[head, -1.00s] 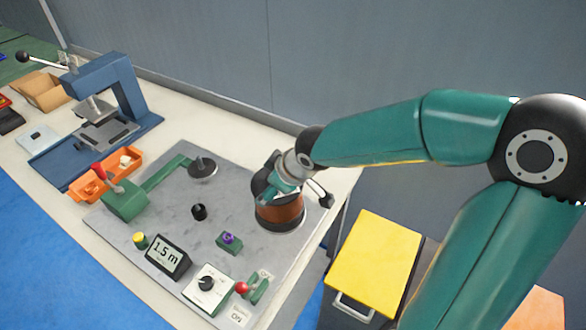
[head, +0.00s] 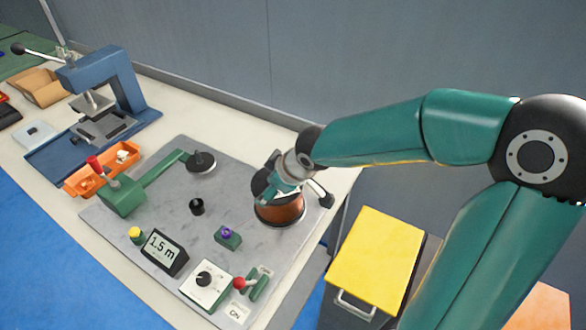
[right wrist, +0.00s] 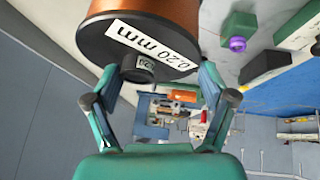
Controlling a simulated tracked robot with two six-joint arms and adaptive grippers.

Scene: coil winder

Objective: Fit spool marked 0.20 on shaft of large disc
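The copper-coloured spool (head: 281,209) stands upright at the right end of the grey plate (head: 160,213). The large disc and its shaft are not visible; the spool and my gripper cover that spot, so I cannot tell how it is seated. In the right wrist view the spool (right wrist: 150,14) shows a black flange labelled 0.20 mm and a short dark hub. My right gripper (head: 268,190) is over the spool's top. In the wrist view its fingers (right wrist: 160,80) are spread on both sides of the hub, apart from it. My left gripper is not in view.
A smaller dark disc with a shaft (head: 201,161), a black knob (head: 197,206), a purple-topped green block (head: 228,237) and a 1.5 m display (head: 163,251) are on the plate. An orange tray (head: 80,183) and blue press (head: 105,82) stand left. A yellow-topped cabinet (head: 375,260) is right.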

